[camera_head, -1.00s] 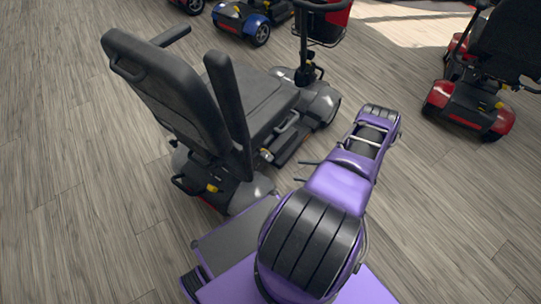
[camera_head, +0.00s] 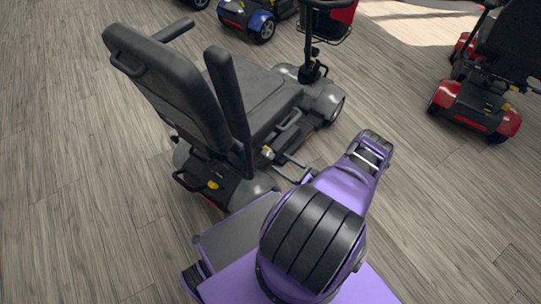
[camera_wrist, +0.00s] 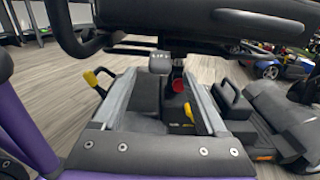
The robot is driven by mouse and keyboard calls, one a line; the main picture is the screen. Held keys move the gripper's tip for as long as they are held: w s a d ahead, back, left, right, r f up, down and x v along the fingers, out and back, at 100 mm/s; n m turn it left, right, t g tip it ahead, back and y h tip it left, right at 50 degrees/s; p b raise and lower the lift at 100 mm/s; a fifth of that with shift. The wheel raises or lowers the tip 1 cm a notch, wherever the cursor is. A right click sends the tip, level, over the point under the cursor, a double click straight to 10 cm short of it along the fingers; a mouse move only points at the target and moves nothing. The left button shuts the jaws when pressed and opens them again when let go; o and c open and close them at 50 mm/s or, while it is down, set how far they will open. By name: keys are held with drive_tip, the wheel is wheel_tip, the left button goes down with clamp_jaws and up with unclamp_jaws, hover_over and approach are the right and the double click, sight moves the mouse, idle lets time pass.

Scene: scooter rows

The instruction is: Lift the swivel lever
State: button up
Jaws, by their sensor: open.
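The grey scooter's seat (camera_head: 262,100) stands above its base, left of my arm. In the wrist view, a small grey block with markings (camera_wrist: 160,62) sits under the seat edge (camera_wrist: 190,18); it looks like the end of the swivel lever. My gripper (camera_wrist: 160,78) is open, its two grey fingers spread left and right of that block, which shows in the gap close to the tips. I cannot tell whether anything touches. In the head view, my gripper (camera_head: 283,168) is low beside the scooter's side, partly hidden by my purple arm.
A yellow lever (camera_wrist: 92,78) sticks out by the left finger. A red part (camera_wrist: 178,84) hangs below the seat. The armrest (camera_head: 228,105) rises close to my arm. Other scooters, blue (camera_head: 247,17) and red (camera_head: 478,103), stand apart. The floor at right (camera_head: 440,215) is clear.

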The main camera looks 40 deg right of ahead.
sight(274, 158)
drive_tip(key=x, duration=0.6)
drive_tip(key=shift+w+a, duration=0.1)
drive_tip(key=shift+w, duration=0.1)
drive_tip(key=shift+c, duration=0.2)
clamp_jaws()
idle(1.0)
